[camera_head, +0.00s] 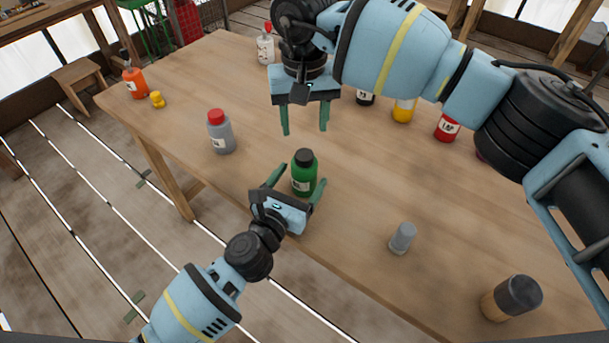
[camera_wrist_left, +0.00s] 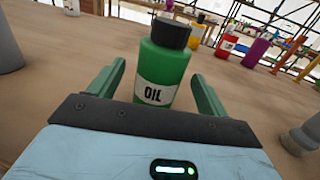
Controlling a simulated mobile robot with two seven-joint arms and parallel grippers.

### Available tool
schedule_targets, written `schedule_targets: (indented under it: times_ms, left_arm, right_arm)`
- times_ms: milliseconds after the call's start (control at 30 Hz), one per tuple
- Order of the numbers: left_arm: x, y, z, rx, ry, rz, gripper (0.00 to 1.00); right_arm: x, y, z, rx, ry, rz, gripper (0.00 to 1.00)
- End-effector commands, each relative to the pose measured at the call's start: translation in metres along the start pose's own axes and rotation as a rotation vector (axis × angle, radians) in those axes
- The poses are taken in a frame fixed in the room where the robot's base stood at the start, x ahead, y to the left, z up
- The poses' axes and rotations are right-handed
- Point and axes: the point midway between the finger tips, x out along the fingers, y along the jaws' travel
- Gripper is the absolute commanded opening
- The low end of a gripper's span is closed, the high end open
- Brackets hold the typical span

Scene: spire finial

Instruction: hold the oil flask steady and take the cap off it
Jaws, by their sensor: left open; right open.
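The oil flask (camera_head: 304,178) is a green bottle with a black cap (camera_head: 305,157), standing upright near the table's front edge. In the left wrist view the flask (camera_wrist_left: 163,68) shows its OIL label, and the black cap (camera_wrist_left: 171,32) is on it. My left gripper (camera_head: 296,185) is open, with its fingers on either side of the flask; gaps show between fingers and flask in the left wrist view (camera_wrist_left: 158,88). My right gripper (camera_head: 305,130) is open and empty, above the table behind the flask, fingers pointing down.
A grey bottle with a red cap (camera_head: 220,132) stands left of the flask. A small grey bottle (camera_head: 402,238) and a dark-topped jar (camera_head: 511,298) stand to the right. An orange bottle (camera_head: 135,82) and yellow bottle (camera_head: 403,110) stand further back. The table (camera_head: 350,205) is clear right of the flask.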

Motion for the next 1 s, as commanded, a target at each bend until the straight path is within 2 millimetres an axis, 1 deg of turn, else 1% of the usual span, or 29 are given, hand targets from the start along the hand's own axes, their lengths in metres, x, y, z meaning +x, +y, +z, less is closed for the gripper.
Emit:
schedule_targets:
  times_ms: [33, 100, 300, 433, 700, 767, 1000]
  left_arm:
    - [0.009, 0.000, 0.001, 0.000, -0.001, 0.000, 0.77]
    - [0.019, -0.001, 0.001, 0.001, -0.002, -0.001, 0.77]
    - [0.037, 0.000, 0.000, 0.000, 0.000, 0.001, 0.77]
    - [0.043, 0.000, 0.001, 0.000, -0.001, -0.001, 0.77]
    - [0.044, 0.000, 0.000, 0.001, 0.000, -0.001, 0.77]
    - [0.044, 0.000, 0.000, 0.001, 0.000, -0.001, 0.71]
    - [0.043, 0.000, 0.000, 0.001, 0.000, -0.001, 0.40]
  right_arm:
    - [0.000, 0.000, 0.000, 0.000, 0.000, -0.001, 0.52]
    - [0.000, 0.000, 0.000, 0.000, 0.000, -0.001, 0.52]
    - [0.000, 0.000, 0.000, 0.000, 0.000, -0.001, 0.52]
    - [0.000, 0.000, 0.000, 0.000, -0.001, -0.001, 0.52]
    - [0.000, 0.000, 0.000, 0.000, -0.001, -0.001, 0.52]
    - [0.000, 0.000, 0.000, 0.000, -0.001, -0.001, 0.52]
    - [0.000, 0.000, 0.000, 0.000, -0.001, -0.001, 0.52]
